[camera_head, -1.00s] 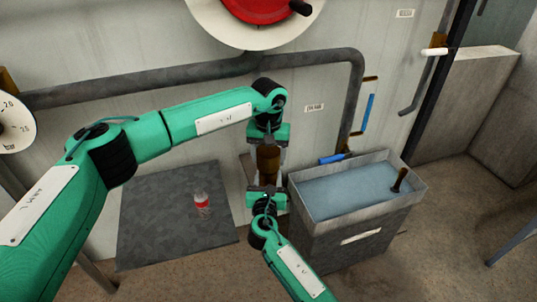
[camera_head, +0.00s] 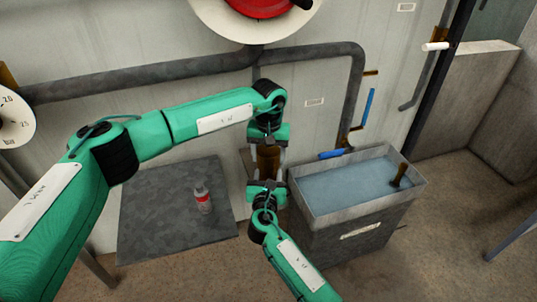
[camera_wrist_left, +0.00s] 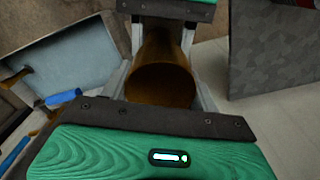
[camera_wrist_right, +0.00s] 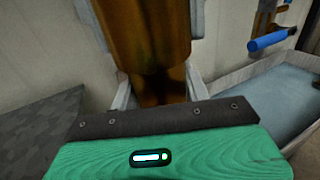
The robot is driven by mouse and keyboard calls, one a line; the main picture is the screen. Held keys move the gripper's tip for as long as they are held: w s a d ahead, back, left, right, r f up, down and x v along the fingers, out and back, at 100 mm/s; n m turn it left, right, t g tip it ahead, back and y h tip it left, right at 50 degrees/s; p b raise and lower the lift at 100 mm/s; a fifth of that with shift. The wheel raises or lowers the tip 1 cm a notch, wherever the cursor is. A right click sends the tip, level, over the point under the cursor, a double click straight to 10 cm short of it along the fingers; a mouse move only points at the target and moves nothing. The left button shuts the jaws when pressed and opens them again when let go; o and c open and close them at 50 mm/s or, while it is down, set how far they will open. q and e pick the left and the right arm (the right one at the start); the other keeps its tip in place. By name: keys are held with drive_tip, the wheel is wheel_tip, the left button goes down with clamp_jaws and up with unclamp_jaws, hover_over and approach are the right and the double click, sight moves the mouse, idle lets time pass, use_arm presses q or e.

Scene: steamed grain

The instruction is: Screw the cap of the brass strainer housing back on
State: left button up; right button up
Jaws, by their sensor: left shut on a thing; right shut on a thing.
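The brass strainer housing (camera_head: 268,158) is a brown metal cylinder by the wall, between my two grippers. My left gripper (camera_head: 268,143) is shut on its upper part. In the left wrist view, its round end (camera_wrist_left: 160,86) lies between the fingers. My right gripper (camera_head: 267,179) is shut on the narrower brass part below, which I take for the cap (camera_wrist_right: 158,88). In the right wrist view, the wider body stands directly above this part. The fingers and jaws hide much of both, and I cannot tell whether there is a gap at the joint.
A water-filled grey tank (camera_head: 360,215) stands close on the right, with a brown-handled tool in it. A blue-handled tool (camera_head: 332,154) lies at its back rim. A small bottle (camera_head: 203,198) stands on the dark table (camera_head: 150,225) at left. A grey pipe (camera_head: 170,76) runs along the wall.

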use_arm(q)
drive_tip(key=shift+f, duration=0.55)
drive_tip(key=m, duration=0.6)
idle(0.4)
drive_tip(key=o, duration=1.1)
drive_tip(key=shift+c, duration=0.2)
